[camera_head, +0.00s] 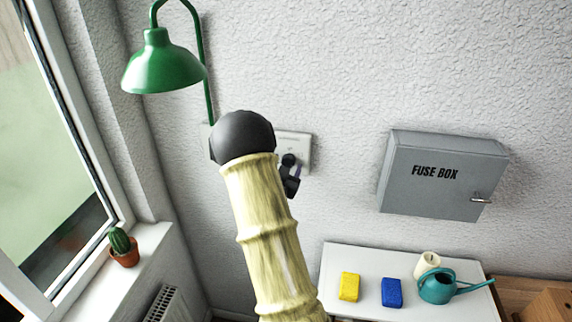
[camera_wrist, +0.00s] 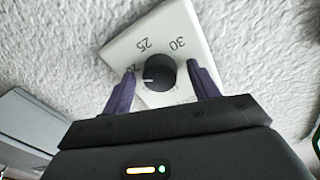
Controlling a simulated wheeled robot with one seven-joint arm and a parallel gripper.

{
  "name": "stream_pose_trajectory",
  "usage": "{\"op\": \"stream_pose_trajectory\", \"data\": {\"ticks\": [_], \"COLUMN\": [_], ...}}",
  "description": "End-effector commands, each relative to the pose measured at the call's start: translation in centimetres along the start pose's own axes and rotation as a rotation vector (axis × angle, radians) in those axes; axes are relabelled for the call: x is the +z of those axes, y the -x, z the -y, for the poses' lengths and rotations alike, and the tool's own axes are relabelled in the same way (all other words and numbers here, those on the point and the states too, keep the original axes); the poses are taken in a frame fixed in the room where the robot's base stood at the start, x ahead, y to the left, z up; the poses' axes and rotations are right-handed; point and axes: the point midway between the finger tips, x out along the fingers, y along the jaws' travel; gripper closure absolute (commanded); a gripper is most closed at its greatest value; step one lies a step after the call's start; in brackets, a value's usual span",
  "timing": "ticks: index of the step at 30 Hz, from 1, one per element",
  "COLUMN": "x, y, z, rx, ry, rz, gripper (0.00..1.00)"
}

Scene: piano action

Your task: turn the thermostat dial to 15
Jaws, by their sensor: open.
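The thermostat is a pale plate on the wall; in the head view my arm partly covers the plate (camera_head: 305,146). In the wrist view the plate (camera_wrist: 117,48) carries a round black dial (camera_wrist: 158,70) and the printed numbers 20, 25 and 30; the 15 is not legible. A short white mark on the dial points left, on the side of the 20. My gripper (camera_wrist: 162,69) is open, with one purple finger on each side of the dial. The left finger looks closer to it; contact cannot be told. In the head view my gripper (camera_head: 291,180) is small, in front of the plate.
A green lamp (camera_head: 163,68) hangs at upper left. A grey fuse box (camera_head: 440,175) is on the wall at right. Below it a white surface (camera_head: 345,262) holds yellow and blue blocks and a teal watering can (camera_head: 437,287). A cactus (camera_head: 122,246) stands on the windowsill.

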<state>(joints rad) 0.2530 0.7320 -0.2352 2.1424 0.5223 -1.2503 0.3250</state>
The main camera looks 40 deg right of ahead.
Motion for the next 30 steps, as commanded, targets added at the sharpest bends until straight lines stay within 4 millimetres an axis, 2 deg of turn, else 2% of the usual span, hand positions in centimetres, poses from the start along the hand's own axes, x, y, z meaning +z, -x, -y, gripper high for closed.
{"op": "stream_pose_trajectory", "data": {"ticks": [3, 4, 10, 22, 30], "x": [0.04, 0.04, 0.03, 0.22, 0.45], "y": [0.03, 0.04, 0.06, 0.10, 0.12], "z": [0.00, 0.00, 0.02, 0.01, -0.08], "rx": [0.000, 0.000, 0.000, -0.003, -0.006], "ry": [0.000, 0.000, 0.000, 0.040, 0.175], "rz": [0.000, 0.000, 0.000, -0.002, -0.012], "gripper": [0.40, 0.44, 0.83, 0.84, 0.84]}}
